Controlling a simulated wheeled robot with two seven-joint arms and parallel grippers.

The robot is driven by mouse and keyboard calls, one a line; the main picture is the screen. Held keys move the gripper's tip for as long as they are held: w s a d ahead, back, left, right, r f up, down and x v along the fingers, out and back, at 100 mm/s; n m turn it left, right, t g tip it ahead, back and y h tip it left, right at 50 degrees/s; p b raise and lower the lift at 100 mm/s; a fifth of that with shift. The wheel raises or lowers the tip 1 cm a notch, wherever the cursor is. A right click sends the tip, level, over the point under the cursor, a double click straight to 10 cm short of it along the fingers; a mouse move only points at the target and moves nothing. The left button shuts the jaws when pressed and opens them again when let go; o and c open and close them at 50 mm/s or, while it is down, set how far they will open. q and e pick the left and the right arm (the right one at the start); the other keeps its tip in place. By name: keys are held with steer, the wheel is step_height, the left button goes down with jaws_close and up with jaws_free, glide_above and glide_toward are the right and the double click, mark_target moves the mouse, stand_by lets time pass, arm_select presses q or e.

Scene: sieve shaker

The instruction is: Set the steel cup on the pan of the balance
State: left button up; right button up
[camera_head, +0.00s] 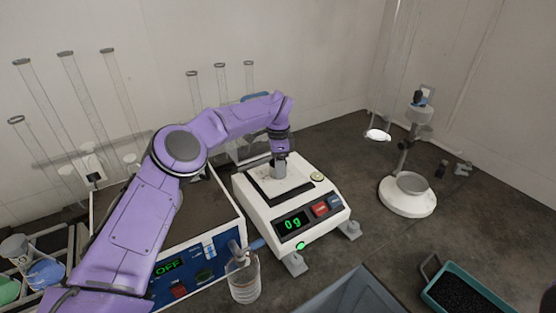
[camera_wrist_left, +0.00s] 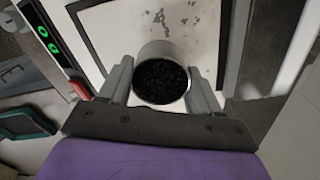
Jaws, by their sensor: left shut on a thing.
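The steel cup (camera_wrist_left: 162,80) is filled with black grains and sits between the two fingers of my left gripper (camera_wrist_left: 160,88), which is shut on it. In the head view my left gripper (camera_head: 280,163) points down over the balance (camera_head: 258,208), and I cannot clearly tell the cup from the fingers there. The balance pan (camera_head: 293,182) is a pale plate in a dark frame; it also shows behind the cup in the left wrist view (camera_wrist_left: 112,28). The display reads 0 g. I cannot tell whether the cup touches the pan. My right gripper is out of view.
A box with a blue panel reading OFF (camera_head: 167,266) stands left of the balance. A glass beaker (camera_head: 244,285) holding a tool stands in front. A grey bin (camera_head: 345,295), a teal tray of black grains (camera_head: 440,300) and a stand with a white base (camera_head: 407,207) are to the right.

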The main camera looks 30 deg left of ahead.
arm_select(q)
steer(key=shift+f, duration=0.15)
steer(key=o, duration=1.2)
steer(key=shift+c, duration=0.2)
steer(key=shift+r, duration=0.35)
step_height(320, 180, up, 12)
steer(key=b, duration=0.1)
steer(key=shift+f, duration=0.15)
